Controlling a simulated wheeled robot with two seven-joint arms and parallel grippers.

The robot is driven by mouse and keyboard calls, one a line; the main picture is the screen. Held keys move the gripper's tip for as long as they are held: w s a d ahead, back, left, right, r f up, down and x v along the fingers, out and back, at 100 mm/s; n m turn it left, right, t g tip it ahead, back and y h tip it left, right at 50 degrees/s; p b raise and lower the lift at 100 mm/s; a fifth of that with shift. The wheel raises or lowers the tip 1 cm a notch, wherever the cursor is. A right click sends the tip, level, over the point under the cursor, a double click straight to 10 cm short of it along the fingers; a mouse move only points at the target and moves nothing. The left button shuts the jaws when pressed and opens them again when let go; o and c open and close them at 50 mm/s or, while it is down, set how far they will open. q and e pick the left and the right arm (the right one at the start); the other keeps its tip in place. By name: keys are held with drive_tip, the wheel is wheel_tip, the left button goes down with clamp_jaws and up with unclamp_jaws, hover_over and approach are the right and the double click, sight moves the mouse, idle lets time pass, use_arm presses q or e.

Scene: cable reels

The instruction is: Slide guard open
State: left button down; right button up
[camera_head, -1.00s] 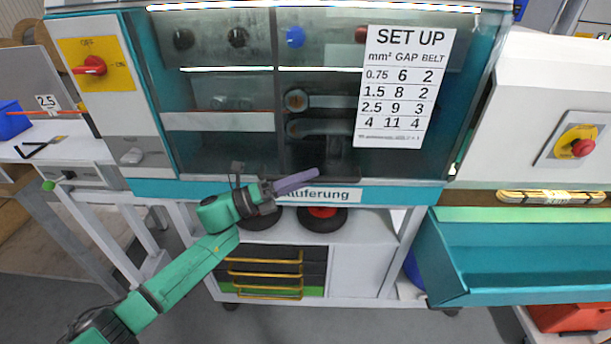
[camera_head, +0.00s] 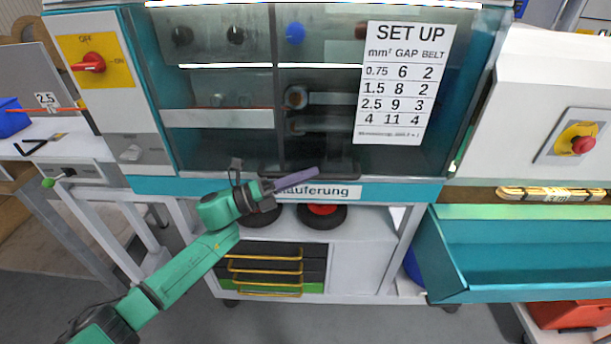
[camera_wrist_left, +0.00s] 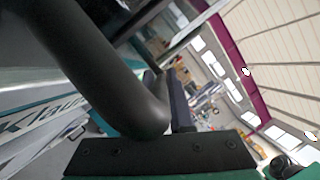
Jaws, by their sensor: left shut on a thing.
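The guard (camera_head: 225,148) is the dark see-through front of the teal machine, and the interior shows dimly behind it. Its black bar handle (camera_head: 345,170) runs level along the guard's lower edge. My left gripper (camera_head: 298,181) is at this handle, with its purple-grey finger lying along the lower edge above the label strip. In the left wrist view the thick, curved black handle (camera_wrist_left: 105,70) fills the space before the gripper, which is shut on it. The contact itself is partly hidden. My right gripper is not in view.
A SET UP chart (camera_head: 405,85) is on the front at the right. A red rotary switch (camera_head: 90,63) is at the left. A teal tray (camera_head: 520,255) juts out at the right.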

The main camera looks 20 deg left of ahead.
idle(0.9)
use_arm(q)
wheel_tip(320, 180, up, 37)
drive_tip(key=p, duration=1.8)
drive_tip(key=shift+r, duration=0.2)
drive_tip(key=c, duration=0.8)
unclamp_jaws()
